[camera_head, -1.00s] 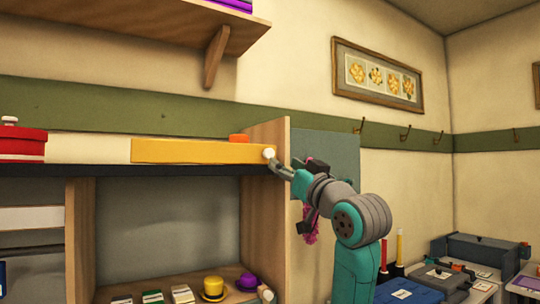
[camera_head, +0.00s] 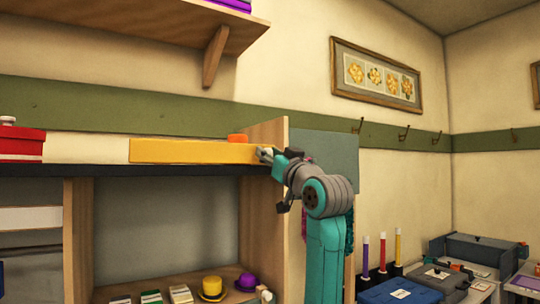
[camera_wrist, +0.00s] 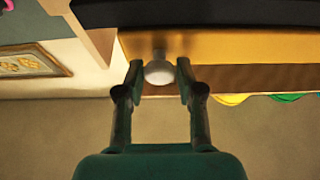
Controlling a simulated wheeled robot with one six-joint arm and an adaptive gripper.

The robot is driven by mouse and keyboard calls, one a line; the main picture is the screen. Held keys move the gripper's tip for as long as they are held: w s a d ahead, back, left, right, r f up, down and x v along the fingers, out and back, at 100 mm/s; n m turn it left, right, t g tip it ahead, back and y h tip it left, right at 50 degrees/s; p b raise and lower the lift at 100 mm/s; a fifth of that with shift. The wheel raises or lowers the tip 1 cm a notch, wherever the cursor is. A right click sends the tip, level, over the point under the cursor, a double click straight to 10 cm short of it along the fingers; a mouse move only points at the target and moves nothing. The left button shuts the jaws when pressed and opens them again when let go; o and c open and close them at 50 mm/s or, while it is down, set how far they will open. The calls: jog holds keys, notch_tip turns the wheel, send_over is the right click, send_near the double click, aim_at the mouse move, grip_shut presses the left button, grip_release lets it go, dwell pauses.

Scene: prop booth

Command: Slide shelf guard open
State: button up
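The shelf guard is a long yellow panel (camera_head: 195,151) along the front of the upper shelf, beside the wooden side panel. Its round white knob (camera_wrist: 159,72) shows in the wrist view, at the panel's lower edge. My gripper (camera_head: 267,155) is at the guard's right end and hides most of the knob in the head view. In the wrist view my gripper (camera_wrist: 159,75) has its two fingers spread, one on each side of the knob. Any gap between fingers and knob is very small; firm contact is not clear.
The wooden side panel (camera_head: 265,135) stands close behind my gripper. An orange object (camera_head: 238,138) shows above the guard. A red and white box (camera_head: 20,145) sits at the shelf's left. Yellow (camera_head: 212,286) and purple (camera_head: 247,281) hats stand on the lower shelf.

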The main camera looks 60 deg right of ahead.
aim_at(187, 146)
grip_shut()
jog(key=w+a, duration=0.3)
jog(key=a, duration=0.2)
jog(key=w+a, duration=0.4)
jog(key=a, duration=0.2)
jog(key=w+a, duration=0.3)
jog(key=a, duration=0.3)
jog(key=shift+w, duration=0.25)
jog(key=o, duration=0.6)
grip_release()
jog(key=shift+s, duration=0.1)
jog(key=v, duration=1.2)
jog(key=shift+a, duration=0.1)
